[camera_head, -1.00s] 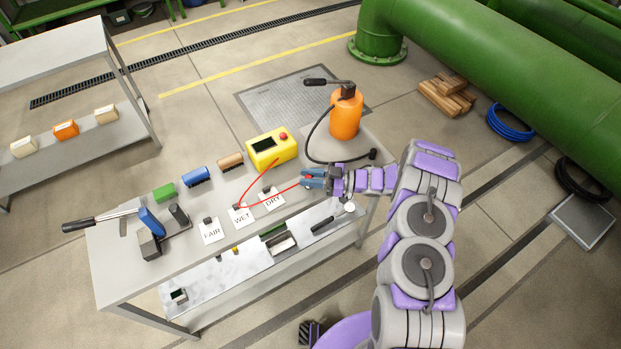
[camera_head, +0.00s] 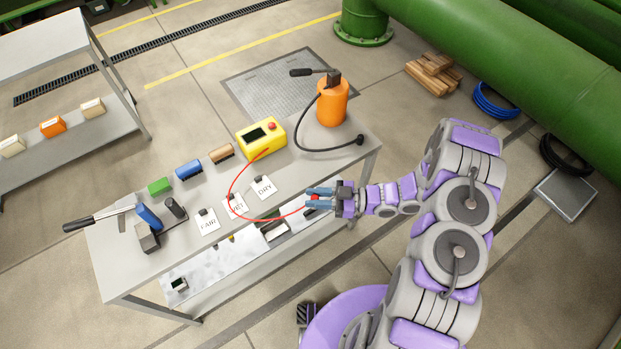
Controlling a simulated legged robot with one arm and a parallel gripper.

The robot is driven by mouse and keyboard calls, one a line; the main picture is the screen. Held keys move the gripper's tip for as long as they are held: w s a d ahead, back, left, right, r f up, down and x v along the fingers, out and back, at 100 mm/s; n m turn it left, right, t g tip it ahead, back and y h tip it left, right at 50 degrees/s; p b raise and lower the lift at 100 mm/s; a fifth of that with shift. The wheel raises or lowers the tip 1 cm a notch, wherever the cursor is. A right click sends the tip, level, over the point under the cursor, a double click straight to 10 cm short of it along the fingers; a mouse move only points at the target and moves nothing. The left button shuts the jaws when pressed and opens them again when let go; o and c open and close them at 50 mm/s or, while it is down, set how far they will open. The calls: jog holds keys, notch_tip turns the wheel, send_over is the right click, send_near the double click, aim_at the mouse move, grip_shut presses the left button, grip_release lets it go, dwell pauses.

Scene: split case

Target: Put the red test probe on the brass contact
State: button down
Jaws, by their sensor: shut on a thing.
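My gripper (camera_head: 318,195), with blue-grey fingers, reaches in from the right over the front edge of the grey bench (camera_head: 122,275). It is shut on the red test probe (camera_head: 314,200), of which only a small red part shows between the fingers. The red lead (camera_head: 236,182) runs from the yellow meter box (camera_head: 258,140) in a wide curve past the cards to the gripper. A small yellowish spot (camera_head: 232,239) on the pale strip (camera_head: 215,262) along the bench front may be the brass contact; it is too small to be sure.
Cards marked FAIR (camera_head: 208,225), WET and DRY (camera_head: 263,187) lie on the bench. Green, blue (camera_head: 188,170) and brown blocks stand behind them. An orange bottle (camera_head: 332,105) with a black hose is at the back right. A lever tool (camera_head: 148,226) stands at the left.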

jog(key=shift+s+d, duration=0.2)
jog(key=shift+s, duration=0.2)
jog(key=w+d+r+m+t+h, duration=0.3)
jog(key=w+r+t, duration=0.35)
jog(key=w, duration=0.65)
jog(key=w+r+m+t+h, duration=0.3)
jog(key=w+r+m+t, duration=0.35)
jog(key=w, duration=0.55)
jog(key=w+d+r+m+t+h, duration=0.2)
jog(key=d+r+m+h, duration=0.2)
jog(key=r, duration=0.7)
jog(key=w+d+r+m+t+h, duration=0.2)
jog(key=w+d+r+m+h, duration=0.1)
jog(key=r+h, duration=0.5)
notch_tip(320, 180, up, 3)
jog(key=shift+d+f+m, duration=0.1)
jog(key=shift+d+m, duration=0.45)
jog(key=shift+d, duration=0.65)
